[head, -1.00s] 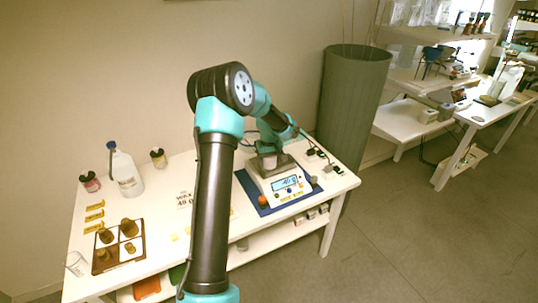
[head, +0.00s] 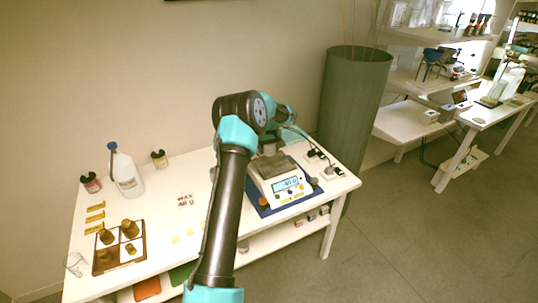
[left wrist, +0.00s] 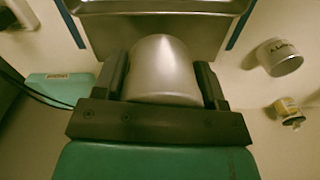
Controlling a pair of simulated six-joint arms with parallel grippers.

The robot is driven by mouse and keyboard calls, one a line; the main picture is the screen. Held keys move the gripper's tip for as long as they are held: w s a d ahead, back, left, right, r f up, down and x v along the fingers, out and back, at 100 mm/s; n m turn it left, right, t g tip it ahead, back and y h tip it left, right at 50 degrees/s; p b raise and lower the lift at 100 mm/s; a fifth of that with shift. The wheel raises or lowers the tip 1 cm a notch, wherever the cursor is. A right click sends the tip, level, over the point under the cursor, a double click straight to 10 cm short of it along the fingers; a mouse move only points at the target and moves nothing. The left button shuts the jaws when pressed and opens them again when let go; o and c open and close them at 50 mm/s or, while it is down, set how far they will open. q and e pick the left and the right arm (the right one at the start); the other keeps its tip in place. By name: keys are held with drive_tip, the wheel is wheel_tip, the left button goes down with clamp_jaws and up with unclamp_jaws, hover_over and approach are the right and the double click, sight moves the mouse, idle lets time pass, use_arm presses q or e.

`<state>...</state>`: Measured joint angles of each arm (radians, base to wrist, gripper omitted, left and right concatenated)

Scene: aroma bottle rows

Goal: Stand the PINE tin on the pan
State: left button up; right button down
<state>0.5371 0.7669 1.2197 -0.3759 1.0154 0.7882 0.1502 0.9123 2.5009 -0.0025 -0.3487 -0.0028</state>
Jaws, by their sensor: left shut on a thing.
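My left gripper (left wrist: 163,78) is shut on a plain silvery tin (left wrist: 165,62) in the left wrist view. No label shows on the tin from this side, so I cannot read its name. In the head view the arm reaches to the back of the scale (head: 289,191), with the gripper mostly hidden behind its own links. The scale's grey pan (head: 282,167) looks bare where it shows. The held tin is near the pan's back edge, and I cannot tell whether they touch. The display (head: 287,184) seems to read -40 g. My right gripper is out of view.
The scale stands on a blue mat (head: 262,209). Another labelled tin (left wrist: 281,58) stands right in the wrist view.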

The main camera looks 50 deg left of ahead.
sight(269, 158)
use_arm(q)
drive_tip(key=shift+w, duration=0.1)
drive_tip(key=shift+w+a+f, duration=0.1)
drive_tip(key=shift+a+f, duration=0.05)
drive_tip(key=shift+a, duration=0.05)
drive_tip(key=shift+f, duration=1.65)
drive_tip(key=shift+f, duration=0.1)
drive_tip(key=o, duration=0.9)
drive_tip(key=shift+o, duration=0.2)
wheel_tip(269, 158, up, 12)
drive_tip(key=shift+w+d+r, duration=0.1)
drive_tip(key=shift+r, duration=0.05)
